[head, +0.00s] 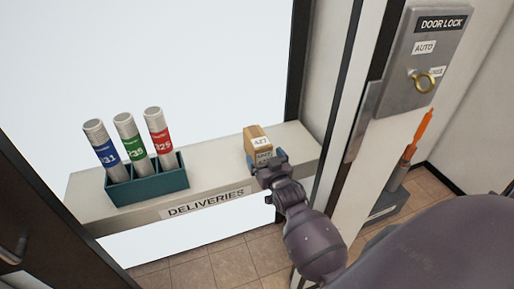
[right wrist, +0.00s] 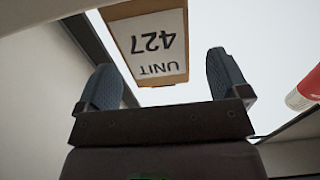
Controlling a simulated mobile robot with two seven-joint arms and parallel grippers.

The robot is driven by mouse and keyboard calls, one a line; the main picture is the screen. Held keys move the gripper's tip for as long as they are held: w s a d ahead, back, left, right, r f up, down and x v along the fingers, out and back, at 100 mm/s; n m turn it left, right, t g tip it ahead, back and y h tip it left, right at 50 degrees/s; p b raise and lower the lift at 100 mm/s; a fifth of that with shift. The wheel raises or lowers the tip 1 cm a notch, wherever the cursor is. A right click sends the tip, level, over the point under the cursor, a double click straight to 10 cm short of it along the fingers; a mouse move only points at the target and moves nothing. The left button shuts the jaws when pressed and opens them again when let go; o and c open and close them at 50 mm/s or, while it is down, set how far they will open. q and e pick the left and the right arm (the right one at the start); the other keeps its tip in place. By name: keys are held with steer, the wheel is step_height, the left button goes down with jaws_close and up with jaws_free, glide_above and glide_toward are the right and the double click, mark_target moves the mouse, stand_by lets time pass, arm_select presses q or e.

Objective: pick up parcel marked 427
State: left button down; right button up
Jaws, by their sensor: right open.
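The parcel marked 427 (head: 255,137) is a small brown box with white labels, standing on the right part of the deliveries shelf (head: 224,178). In the right wrist view the parcel (right wrist: 150,42) shows its label "UNIT 427" upside down, beyond and roughly between the fingertips. My right gripper (head: 268,161) is at the parcel's near side in the head view. In the right wrist view the right gripper (right wrist: 165,80) is open, its two blue-grey fingers apart with empty space between them. My left gripper is not in view.
A teal holder (head: 150,184) with several tubes stands on the shelf's left part; their bands are blue, green and red (head: 158,130). A door lock panel (head: 425,60) is on the right. The shelf between holder and parcel is clear.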

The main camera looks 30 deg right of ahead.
mark_target(260, 146)
steer(key=shift+r+x, duration=0.15)
steer(key=shift+x, duration=1)
steer(key=shift+r+x, duration=0.15)
steer(key=shift+x, duration=1.05)
steer(key=shift+c, duration=0.2)
steer(key=c, duration=1.2)
steer(key=shift+r, duration=0.15)
steer(key=shift+c, duration=0.7)
steer(key=shift+r, duration=0.1)
